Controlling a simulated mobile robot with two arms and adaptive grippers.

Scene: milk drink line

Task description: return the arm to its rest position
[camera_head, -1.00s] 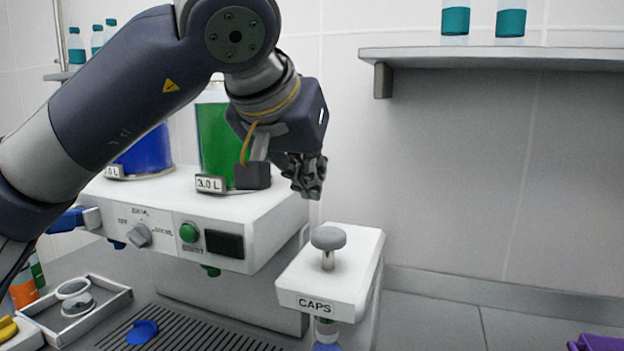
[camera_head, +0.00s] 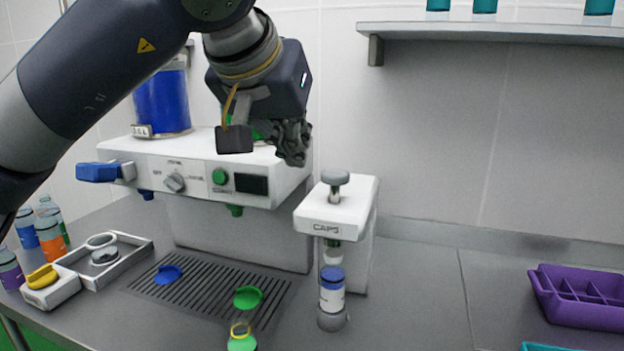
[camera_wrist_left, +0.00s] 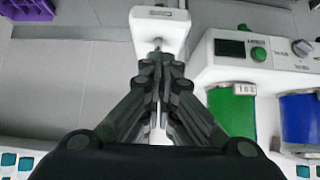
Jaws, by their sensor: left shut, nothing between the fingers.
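My left gripper (camera_head: 293,142) is raised in the air in front of the dispensing machine (camera_head: 205,165), above and left of the CAPS press (camera_head: 338,205). Its fingers are together and empty; in the left wrist view the closed fingertips (camera_wrist_left: 160,62) show in front of the press plunger (camera_wrist_left: 157,45). My left arm crosses the upper left and hides most of the green tank, which shows in the left wrist view (camera_wrist_left: 232,112). My right gripper is not in view.
A bottle with a blue cap (camera_head: 332,290) stands under the CAPS press. A purple divided tray (camera_head: 580,312) is at right. A shelf (camera_head: 480,30) runs along the wall. The counter between press and tray is clear.

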